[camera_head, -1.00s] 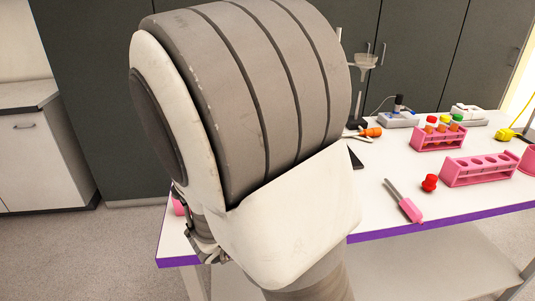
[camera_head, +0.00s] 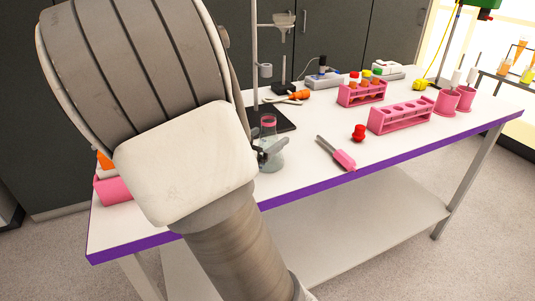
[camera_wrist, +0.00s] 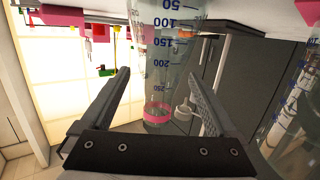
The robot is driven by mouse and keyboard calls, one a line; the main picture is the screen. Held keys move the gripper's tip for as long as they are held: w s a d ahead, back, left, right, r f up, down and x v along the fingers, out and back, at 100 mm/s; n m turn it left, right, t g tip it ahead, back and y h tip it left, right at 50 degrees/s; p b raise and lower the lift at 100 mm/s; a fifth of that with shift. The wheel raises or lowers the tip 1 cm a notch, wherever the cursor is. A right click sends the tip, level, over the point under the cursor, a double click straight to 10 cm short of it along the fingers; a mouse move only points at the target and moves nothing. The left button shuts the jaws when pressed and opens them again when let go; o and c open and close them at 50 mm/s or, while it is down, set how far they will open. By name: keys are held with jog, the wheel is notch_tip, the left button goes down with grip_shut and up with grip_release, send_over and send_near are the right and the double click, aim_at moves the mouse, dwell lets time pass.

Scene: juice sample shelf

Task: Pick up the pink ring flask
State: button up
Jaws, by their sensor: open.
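The pink ring flask (camera_head: 270,160) is clear glass with a pink band at its neck. It stands upright on the white table (camera_head: 310,181), partly covered by my arm in the head view. In the wrist view, which is upside down, the flask (camera_wrist: 165,50) shows its graduations and pink ring between the two fingers. My gripper (camera_wrist: 162,82) is open, one finger on each side of the flask. I cannot tell whether either finger touches the glass. In the head view, only small dark parts of the gripper show beside the flask.
A stand with a dark base (camera_head: 285,119) is just behind the flask. A pink-handled tool (camera_head: 342,158) and a red object (camera_head: 358,132) lie to the right, with pink racks (camera_head: 400,118) beyond. Another graduated glass vessel (camera_wrist: 298,85) shows at the wrist view's right edge.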

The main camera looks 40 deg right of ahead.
aim_at(275, 133)
jog(key=b+x, duration=0.1)
jog(key=x, duration=0.2)
jog(key=shift+w+d+f, duration=0.15)
jog(key=shift+d, duration=0.45)
grip_shut()
